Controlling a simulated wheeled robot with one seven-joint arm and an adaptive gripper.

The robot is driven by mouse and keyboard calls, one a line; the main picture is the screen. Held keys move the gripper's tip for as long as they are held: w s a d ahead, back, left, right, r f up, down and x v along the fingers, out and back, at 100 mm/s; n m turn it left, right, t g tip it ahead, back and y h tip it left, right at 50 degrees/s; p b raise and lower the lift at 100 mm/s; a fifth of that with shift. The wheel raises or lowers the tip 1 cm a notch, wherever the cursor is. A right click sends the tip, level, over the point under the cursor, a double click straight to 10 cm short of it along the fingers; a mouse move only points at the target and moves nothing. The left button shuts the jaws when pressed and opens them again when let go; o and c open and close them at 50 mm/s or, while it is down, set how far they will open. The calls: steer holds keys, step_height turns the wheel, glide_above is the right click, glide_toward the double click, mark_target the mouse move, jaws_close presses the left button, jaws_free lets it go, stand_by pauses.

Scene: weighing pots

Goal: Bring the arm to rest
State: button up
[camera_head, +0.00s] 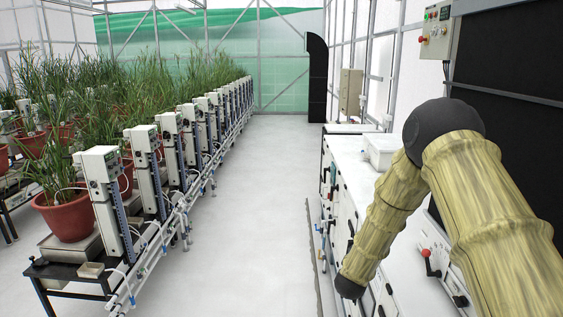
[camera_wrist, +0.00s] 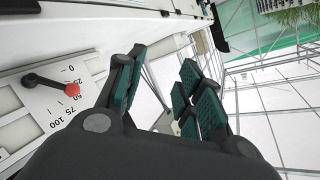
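My arm shows on the right of the head view, bent at a dark joint, with its far segment slanting down past the front of a white bench. My gripper (camera_wrist: 162,84) is in the wrist view, with its green-padded fingers apart and nothing between them. Beyond the fingers I see pale floor and the bench side. In the head view the gripper itself cannot be made out; only a dark part shows at the arm's lower end.
The white bench (camera_head: 360,190) stands close by the arm, with a white bin (camera_head: 382,152) on top. A red-knobbed lever (camera_wrist: 52,84) on a scaled panel is left of my fingers. Potted plants (camera_head: 66,214) and weighing columns line the left. The aisle (camera_head: 240,220) is clear.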

steer(key=s+a+f+n+g+y, duration=0.2)
steer(key=s+f+n+g, duration=0.15)
steer(key=s+f, duration=0.9)
steer(key=s+a+f+n+g+y, duration=0.1)
steer(key=s+f+n+g+y, duration=0.2)
steer(key=s+f, duration=0.95)
steer(key=s+a+f+n+g+y, duration=0.1)
steer(key=s+f+n+g, duration=0.2)
steer(key=s, duration=1.4)
steer(key=s+a+f+n+g, duration=0.1)
steer(key=s+n+g, duration=0.25)
steer(key=s, duration=1.35)
step_height(320, 180, down, 11)
steer(key=b, duration=1.1)
steer(key=shift+d+r+m+g, duration=0.2)
steer(key=shift+m+g, duration=0.1)
steer(key=shift+g, duration=0.1)
